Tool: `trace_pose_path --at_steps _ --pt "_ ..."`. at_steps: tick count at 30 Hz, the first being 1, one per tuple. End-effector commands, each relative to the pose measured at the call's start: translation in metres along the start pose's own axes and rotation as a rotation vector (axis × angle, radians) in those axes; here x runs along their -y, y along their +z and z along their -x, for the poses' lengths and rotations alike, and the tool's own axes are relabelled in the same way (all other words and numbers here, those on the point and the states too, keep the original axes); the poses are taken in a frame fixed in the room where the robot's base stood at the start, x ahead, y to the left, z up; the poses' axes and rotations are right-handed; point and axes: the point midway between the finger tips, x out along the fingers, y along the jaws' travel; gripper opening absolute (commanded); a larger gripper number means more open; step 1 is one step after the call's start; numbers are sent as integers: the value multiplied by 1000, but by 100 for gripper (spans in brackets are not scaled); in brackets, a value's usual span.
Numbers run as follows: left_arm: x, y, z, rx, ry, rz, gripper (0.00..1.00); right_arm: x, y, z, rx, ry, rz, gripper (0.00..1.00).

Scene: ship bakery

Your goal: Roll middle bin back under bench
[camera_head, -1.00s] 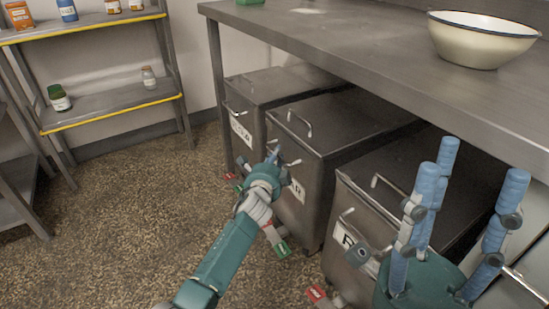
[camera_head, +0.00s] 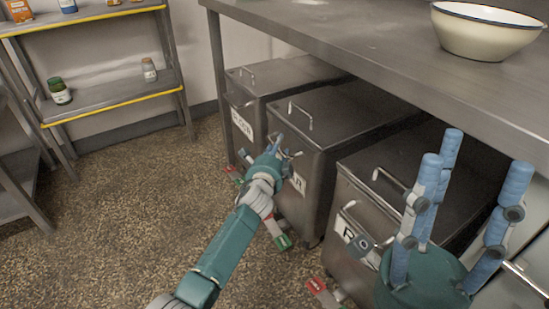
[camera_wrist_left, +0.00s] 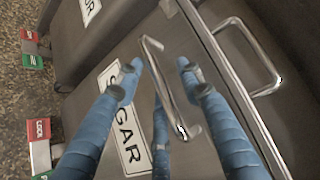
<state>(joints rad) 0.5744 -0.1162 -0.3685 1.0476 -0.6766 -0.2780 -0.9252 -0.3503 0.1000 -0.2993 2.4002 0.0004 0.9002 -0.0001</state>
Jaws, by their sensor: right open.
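The middle bin (camera_head: 345,118) is a dark metal bin with a flat lid and a SUGAR label (camera_wrist_left: 128,130). It stands between two similar bins, its rear under the bench (camera_head: 330,30) and its front out past the bench edge. My left gripper (camera_head: 282,143) is at its front face. In the left wrist view, the blue fingers (camera_wrist_left: 158,75) are spread on both sides of the front handle (camera_wrist_left: 160,75), with gaps showing; contact is unclear. A second handle (camera_wrist_left: 250,55) sits on the lid. My right gripper (camera_head: 470,165) is open and empty, fingers up, in front of the right bin.
The left bin (camera_head: 255,100) and right bin (camera_head: 365,205) stand close on either side. Red and green caster pedals (camera_head: 283,242) jut out low in front. A cream bowl (camera_head: 485,35) sits on the bench. A shelf (camera_head: 110,100) stands left; floor ahead is clear.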

Motion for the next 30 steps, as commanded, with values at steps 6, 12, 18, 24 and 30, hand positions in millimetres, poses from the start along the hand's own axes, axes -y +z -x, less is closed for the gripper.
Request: trace_pose_path --at_steps 6,12,18,24,30 --pt "-1 2 15 3 0 -1 37 0 0 0 0 0 0 48" --pt "-2 0 32 -1 2 -2 37 0 0 0 0 0 0 48" --pt "-2 0 51 -1 2 -1 37 0 0 0 0 0 -1 48" --pt "-2 -1 72 -2 1 -2 37 0 0 0 0 0 -1 48" --pt "-2 -1 93 -3 2 -2 37 0 0 0 0 0 -1 48"
